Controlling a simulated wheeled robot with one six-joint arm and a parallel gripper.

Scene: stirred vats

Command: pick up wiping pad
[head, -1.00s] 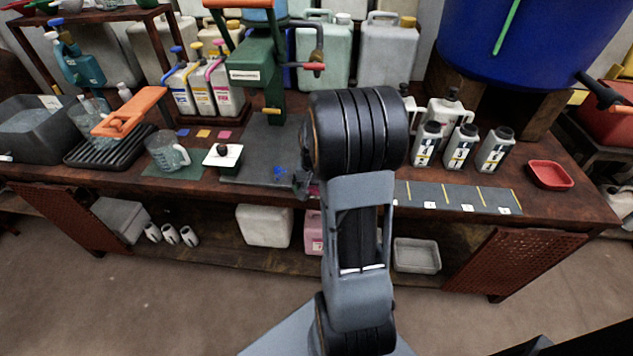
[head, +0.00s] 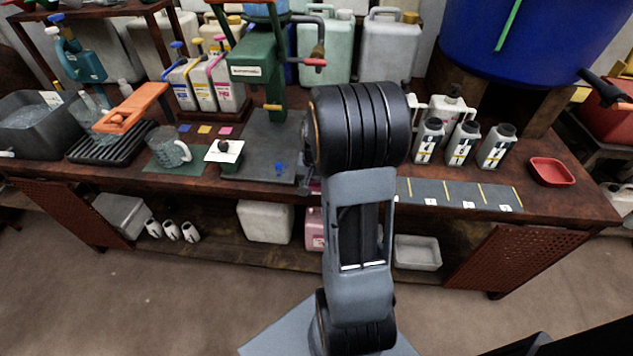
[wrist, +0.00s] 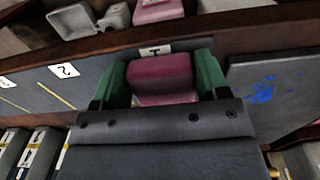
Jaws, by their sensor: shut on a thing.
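A white label marked 1 shows just beyond the pad. I cannot tell whether the pad is clear of the bench. In the head view my own arm hides most of the gripper and pad.
A dark board (head: 262,145) with a blue mark lies left of my arm, under a green press (head: 258,70). Several grey bottles (head: 462,143) stand behind a marked grey strip (head: 460,194) at right. A red tray (head: 551,171) sits farther right.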

